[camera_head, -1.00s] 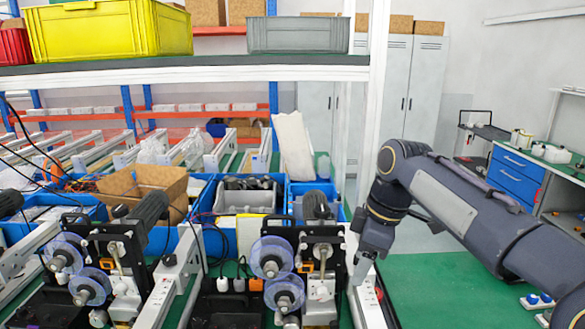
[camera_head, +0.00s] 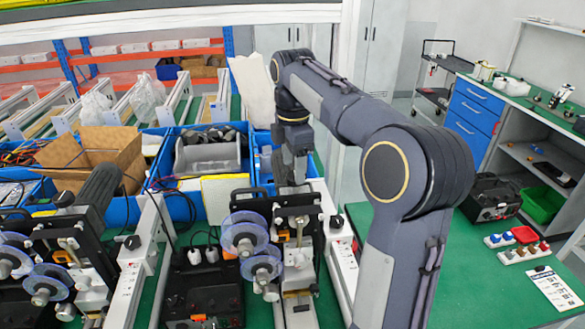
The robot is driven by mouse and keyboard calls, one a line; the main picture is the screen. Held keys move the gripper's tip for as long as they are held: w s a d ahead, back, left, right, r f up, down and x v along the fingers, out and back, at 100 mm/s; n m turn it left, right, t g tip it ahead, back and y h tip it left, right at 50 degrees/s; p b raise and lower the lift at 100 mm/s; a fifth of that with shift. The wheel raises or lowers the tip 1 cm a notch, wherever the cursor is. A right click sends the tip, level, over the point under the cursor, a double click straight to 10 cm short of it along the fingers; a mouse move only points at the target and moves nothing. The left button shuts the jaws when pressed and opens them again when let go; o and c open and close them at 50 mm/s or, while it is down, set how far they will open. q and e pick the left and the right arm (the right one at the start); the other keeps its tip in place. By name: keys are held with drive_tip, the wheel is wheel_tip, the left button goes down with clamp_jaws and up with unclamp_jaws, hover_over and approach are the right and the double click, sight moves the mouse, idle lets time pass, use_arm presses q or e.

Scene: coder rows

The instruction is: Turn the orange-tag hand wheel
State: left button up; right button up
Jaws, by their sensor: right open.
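Two coder machines stand side by side on the green bench. The right coder (camera_head: 296,212) has a small orange tag (camera_head: 283,236) on its front, beside clear blue-edged reels (camera_head: 243,233). The left coder (camera_head: 62,225) also carries an orange patch (camera_head: 61,257). I cannot tell for sure which part is the orange-tag hand wheel. My right gripper (camera_head: 289,180) points down just above and behind the top of the right coder. It is open, its arm hides what lies behind it, and contact cannot be told. My left gripper is out of view.
Blue bins (camera_head: 205,135) and a cardboard box (camera_head: 90,160) stand behind the coders. At right are a black case (camera_head: 490,198), small switch blocks (camera_head: 525,252) and a printed card (camera_head: 553,287). Green bench is free there.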

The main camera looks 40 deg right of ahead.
drive_tip(key=shift+s+f, duration=0.1)
drive_tip(key=shift+f, duration=0.85)
drive_tip(key=shift+c, duration=0.4)
drive_tip(key=c, duration=0.9)
